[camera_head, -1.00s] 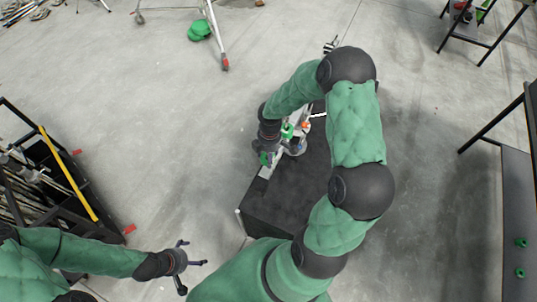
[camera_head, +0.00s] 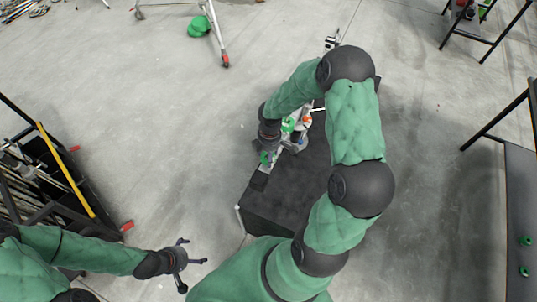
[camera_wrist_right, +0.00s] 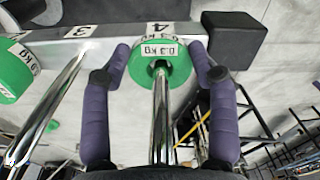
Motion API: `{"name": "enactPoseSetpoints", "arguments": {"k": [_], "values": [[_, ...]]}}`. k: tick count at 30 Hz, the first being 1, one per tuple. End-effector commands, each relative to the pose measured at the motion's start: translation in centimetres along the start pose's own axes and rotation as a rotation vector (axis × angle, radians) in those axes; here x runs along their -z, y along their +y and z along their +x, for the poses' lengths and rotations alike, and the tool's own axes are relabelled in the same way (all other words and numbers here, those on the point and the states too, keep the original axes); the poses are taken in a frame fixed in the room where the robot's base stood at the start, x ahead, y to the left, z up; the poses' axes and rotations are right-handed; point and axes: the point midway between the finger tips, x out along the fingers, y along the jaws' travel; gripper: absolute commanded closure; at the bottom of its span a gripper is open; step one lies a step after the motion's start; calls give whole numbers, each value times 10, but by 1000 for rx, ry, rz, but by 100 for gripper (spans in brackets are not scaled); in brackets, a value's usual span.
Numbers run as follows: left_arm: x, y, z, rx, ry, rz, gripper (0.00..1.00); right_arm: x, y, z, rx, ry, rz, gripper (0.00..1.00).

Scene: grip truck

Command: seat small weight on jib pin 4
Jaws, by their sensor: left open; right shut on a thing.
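The small green weight (camera_wrist_right: 160,66), labelled 0.3 kg, is between the two purple fingers of my right gripper (camera_wrist_right: 163,62) in the right wrist view, and the gripper is shut on it. A chrome pin (camera_wrist_right: 160,120) runs through its hole toward the camera. The weight lies at the face of the pale jib beam (camera_wrist_right: 120,38), partly over the number 4; whether it touches the beam cannot be told. Pin 3 (camera_wrist_right: 62,88) beside it is bare. In the head view my right forearm partly covers the jib. My left gripper (camera_head: 188,262) is open and empty, low in the view.
Another green weight (camera_wrist_right: 10,75) hangs left of pin 3. A black block (camera_wrist_right: 222,38) caps the beam's right end. The jib stands over a black base (camera_head: 275,195). A black rack (camera_head: 50,180) stands at the left, and a dark table (camera_head: 520,195) at the right.

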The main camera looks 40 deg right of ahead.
Motion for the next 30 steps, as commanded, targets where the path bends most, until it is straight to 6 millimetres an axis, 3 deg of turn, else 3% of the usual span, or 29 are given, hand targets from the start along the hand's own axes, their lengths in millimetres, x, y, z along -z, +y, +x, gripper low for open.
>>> {"name": "enactPoseSetpoints", "arguments": {"k": [13, 14, 16, 17, 30], "values": [[0, -2, 5, 0, 0, 0, 8, 0, -8, 13, 18, -1, -2, 64], [0, -2, 5, 0, 0, 0, 8, 0, -8, 13, 18, -2, -2, 38], [0, -2, 5, 0, 0, 0, 8, 0, -8, 13, 19, -2, -2, 18], [0, -2, 5, 0, 0, 0, 8, 0, -8, 14, 19, -2, -2, 13], [0, -2, 5, 0, 0, 0, 8, -1, -8, 9, 20, -3, -4, 13]]}}
